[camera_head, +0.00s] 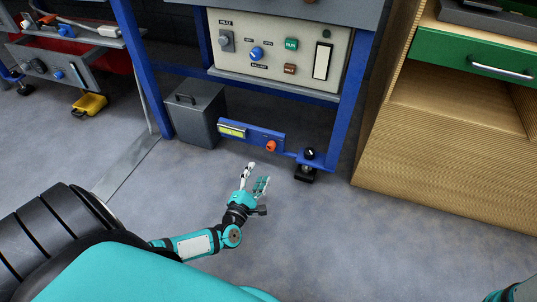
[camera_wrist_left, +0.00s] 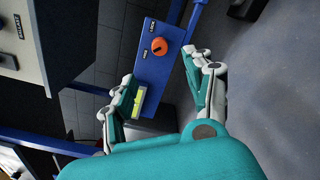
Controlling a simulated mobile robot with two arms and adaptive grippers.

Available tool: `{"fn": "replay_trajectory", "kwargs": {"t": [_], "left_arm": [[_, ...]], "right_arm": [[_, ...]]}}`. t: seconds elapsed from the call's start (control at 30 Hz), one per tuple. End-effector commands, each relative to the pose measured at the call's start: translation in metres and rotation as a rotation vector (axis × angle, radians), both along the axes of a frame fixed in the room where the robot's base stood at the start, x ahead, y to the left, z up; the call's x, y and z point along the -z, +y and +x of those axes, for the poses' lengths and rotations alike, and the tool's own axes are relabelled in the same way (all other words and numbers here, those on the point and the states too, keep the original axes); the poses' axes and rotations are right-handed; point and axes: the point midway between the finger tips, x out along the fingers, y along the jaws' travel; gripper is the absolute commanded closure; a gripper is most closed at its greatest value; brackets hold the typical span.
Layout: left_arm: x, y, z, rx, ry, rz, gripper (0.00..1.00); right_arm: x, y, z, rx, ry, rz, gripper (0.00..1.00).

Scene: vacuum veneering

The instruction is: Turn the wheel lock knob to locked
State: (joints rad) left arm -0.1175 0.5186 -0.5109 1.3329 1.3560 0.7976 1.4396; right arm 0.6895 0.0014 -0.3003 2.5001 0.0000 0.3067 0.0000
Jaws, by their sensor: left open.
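The orange wheel lock knob (camera_head: 271,146) sits on the right part of a low blue panel (camera_head: 262,134) on the machine's frame. My left gripper (camera_head: 256,180) is open and empty, in front of and below the panel. Its fingers (camera_wrist_left: 158,72) show apart in the wrist view, and the knob is clear of them. My right gripper is not in view.
A yellow-green label (camera_head: 232,130) is on the panel's left part. A grey bin (camera_head: 195,114) stands left of it. A caster (camera_head: 306,172) with a black knob is at the right leg. A control panel (camera_head: 278,50) is above. A wooden cabinet (camera_head: 450,130) stands right.

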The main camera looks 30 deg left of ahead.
Motion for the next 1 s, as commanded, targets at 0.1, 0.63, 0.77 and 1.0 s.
{"fn": "replay_trajectory", "kwargs": {"t": [0.1, 0.63, 0.77, 1.0], "left_arm": [[0.004, 0.007, 0.028, 0.000, -0.003, 0.002, 0.47], [0.002, 0.026, 0.108, 0.001, 0.001, 0.002, 0.47], [0.001, 0.027, 0.112, 0.001, 0.001, 0.002, 0.47], [0.001, 0.027, 0.112, 0.001, 0.001, 0.002, 0.51]], "right_arm": [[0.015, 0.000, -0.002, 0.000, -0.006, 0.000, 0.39], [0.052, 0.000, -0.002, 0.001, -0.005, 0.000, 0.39], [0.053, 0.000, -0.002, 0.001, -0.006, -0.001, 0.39], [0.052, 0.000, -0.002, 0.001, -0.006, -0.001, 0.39]]}}
